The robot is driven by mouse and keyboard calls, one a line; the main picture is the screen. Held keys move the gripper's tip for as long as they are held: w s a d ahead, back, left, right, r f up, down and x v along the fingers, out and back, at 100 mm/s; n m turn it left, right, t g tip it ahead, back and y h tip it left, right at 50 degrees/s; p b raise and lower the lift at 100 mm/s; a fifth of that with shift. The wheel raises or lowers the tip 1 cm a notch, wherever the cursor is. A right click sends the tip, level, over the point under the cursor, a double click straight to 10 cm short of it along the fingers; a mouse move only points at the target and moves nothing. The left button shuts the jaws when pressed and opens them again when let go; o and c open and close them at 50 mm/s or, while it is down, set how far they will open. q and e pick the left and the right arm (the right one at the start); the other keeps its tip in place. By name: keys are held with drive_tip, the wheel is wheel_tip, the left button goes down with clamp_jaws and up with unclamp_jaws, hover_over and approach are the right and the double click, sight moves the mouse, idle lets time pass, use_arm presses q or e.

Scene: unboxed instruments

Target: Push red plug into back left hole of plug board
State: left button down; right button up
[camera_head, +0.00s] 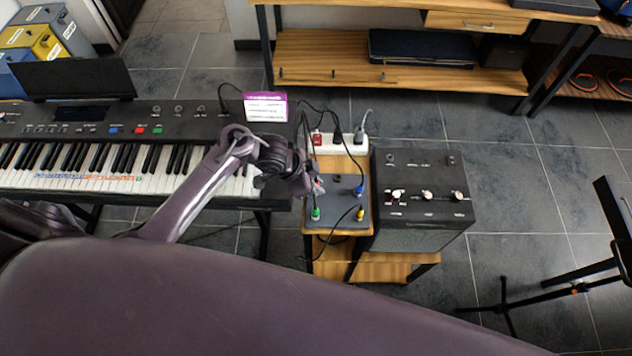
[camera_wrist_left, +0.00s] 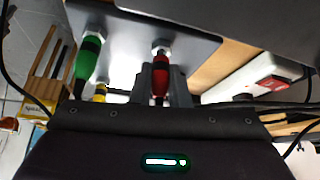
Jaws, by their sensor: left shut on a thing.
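The dark grey plug board (camera_head: 336,212) sits on a small wooden stand. It also shows at the top of the left wrist view (camera_wrist_left: 205,45). My left gripper (camera_head: 313,187) is at the board's left side, shut on the red plug (camera_wrist_left: 160,80) with a finger on each side. The red plug's tip is at a silver socket ring (camera_wrist_left: 161,47) on the board; how deep it sits I cannot tell. In the head view my gripper mostly hides the red plug. A green plug (camera_head: 315,213), yellow plug (camera_head: 360,214) and blue plug (camera_head: 358,190) stand in the board. My right gripper is out of view.
A black amplifier (camera_head: 422,200) stands close to the board's right. A white power strip (camera_head: 340,145) with a red switch lies behind it. A keyboard (camera_head: 120,150) is at the left, under my left arm. Black cables loop around the board.

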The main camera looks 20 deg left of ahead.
use_arm(q)
drive_tip(key=shift+f, duration=0.4)
